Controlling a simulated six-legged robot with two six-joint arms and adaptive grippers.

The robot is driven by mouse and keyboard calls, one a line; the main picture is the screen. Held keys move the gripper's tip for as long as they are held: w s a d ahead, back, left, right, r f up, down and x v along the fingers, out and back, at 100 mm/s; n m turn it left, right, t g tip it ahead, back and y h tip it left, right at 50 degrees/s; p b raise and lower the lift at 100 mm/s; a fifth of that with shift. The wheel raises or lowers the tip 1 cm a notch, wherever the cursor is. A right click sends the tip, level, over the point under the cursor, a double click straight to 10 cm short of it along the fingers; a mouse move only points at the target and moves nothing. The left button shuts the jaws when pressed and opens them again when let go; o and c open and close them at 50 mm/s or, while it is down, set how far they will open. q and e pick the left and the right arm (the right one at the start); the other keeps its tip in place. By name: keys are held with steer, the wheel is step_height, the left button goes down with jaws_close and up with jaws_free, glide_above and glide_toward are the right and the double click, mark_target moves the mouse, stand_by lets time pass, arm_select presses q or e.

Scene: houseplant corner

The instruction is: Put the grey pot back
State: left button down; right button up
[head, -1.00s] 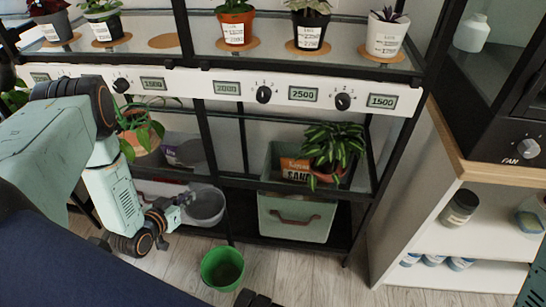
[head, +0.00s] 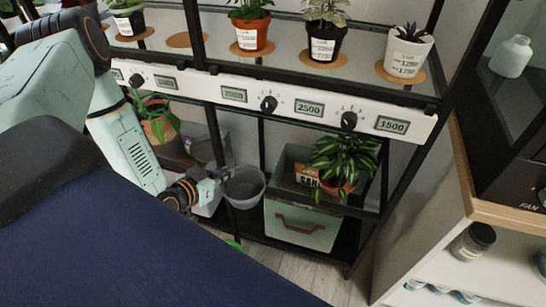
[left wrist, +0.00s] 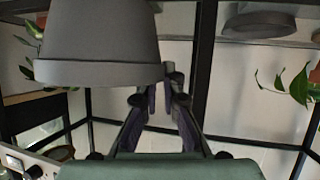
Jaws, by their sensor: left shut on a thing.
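The grey pot (head: 244,187) hangs in front of the lower part of the shelf rack, left of the green-grey bin. It looks empty and roughly upright in the head view. My left gripper (head: 218,178) is shut on its left side near the rim. In the left wrist view the pot (left wrist: 100,45) fills the upper left, and the gripper fingers (left wrist: 160,95) meet at its edge. An empty cork mat (head: 190,40) lies on the upper shelf, between potted plants. My right gripper is not in view.
A green-grey bin (head: 300,226) stands low in the rack, with a potted leafy plant (head: 337,165) near it. A white control strip (head: 225,92) with knobs runs below the upper shelf. A black rack post (head: 220,140) stands close behind the pot. A white cabinet stands right.

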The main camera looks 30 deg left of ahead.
arm_select(q)
steer(key=w+f+b, duration=0.1)
steer(key=w+b, duration=0.1)
steer(key=w, duration=0.3)
steer(key=w+f+b, duration=0.1)
steer(key=w+b, duration=0.2)
steer(key=w, duration=0.3)
steer(key=w+f+b, duration=0.1)
steer(key=w+b, duration=0.2)
steer(key=w, duration=0.2)
steer(key=shift+w+f, duration=0.3)
steer(key=shift+w, duration=0.05)
steer(key=shift+r, duration=0.1)
steer(key=c, duration=2)
jaws_free()
steer(key=shift+f, duration=0.2)
steer(key=o, duration=0.5)
